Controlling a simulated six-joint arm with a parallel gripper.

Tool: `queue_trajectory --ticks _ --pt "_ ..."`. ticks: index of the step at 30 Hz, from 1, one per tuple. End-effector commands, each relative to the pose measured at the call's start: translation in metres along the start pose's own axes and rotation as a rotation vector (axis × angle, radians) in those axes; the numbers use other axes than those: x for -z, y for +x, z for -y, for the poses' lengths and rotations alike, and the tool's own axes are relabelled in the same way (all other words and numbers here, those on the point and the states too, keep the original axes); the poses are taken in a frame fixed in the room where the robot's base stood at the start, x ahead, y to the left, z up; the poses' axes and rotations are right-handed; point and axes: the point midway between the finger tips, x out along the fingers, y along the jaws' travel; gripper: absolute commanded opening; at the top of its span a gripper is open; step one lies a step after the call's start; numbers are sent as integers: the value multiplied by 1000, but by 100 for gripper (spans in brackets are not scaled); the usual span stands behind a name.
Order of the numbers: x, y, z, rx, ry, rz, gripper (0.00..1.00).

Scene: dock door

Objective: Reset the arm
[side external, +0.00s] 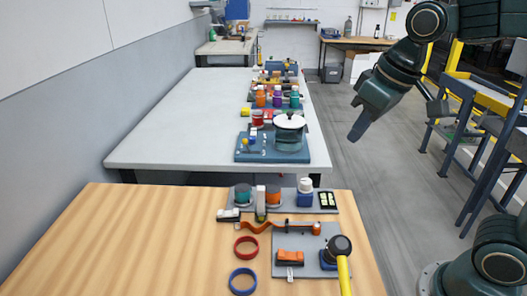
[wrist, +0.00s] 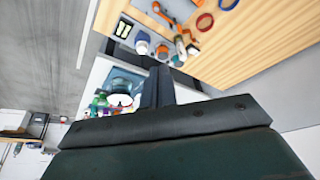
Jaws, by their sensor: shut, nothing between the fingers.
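My gripper (side external: 359,130) hangs in the air to the right of the tables, above the grey floor, pointing down and slightly left. Its fingers are together with nothing between them. In the wrist view my gripper (wrist: 158,85) shows as a dark narrow pair of fingers in front of the tables. It touches nothing that I can see.
A wooden table (side external: 130,240) in front holds red and blue rings, jars and a yellow-handled tool (side external: 343,270). A white table (side external: 175,120) behind holds a white-lidded pot (side external: 289,128) and bottles. Metal racks (side external: 480,100) stand at right. Floor between is clear.

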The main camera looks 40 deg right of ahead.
Motion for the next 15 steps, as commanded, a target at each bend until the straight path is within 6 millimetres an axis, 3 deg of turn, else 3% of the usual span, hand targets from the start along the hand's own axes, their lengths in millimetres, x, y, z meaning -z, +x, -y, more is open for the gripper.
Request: queue_trajectory --ticks 9,15 --pt "-65 -13 -11 -18 38 -80 0" --pt "-94 -11 -14 -27 54 -115 0"
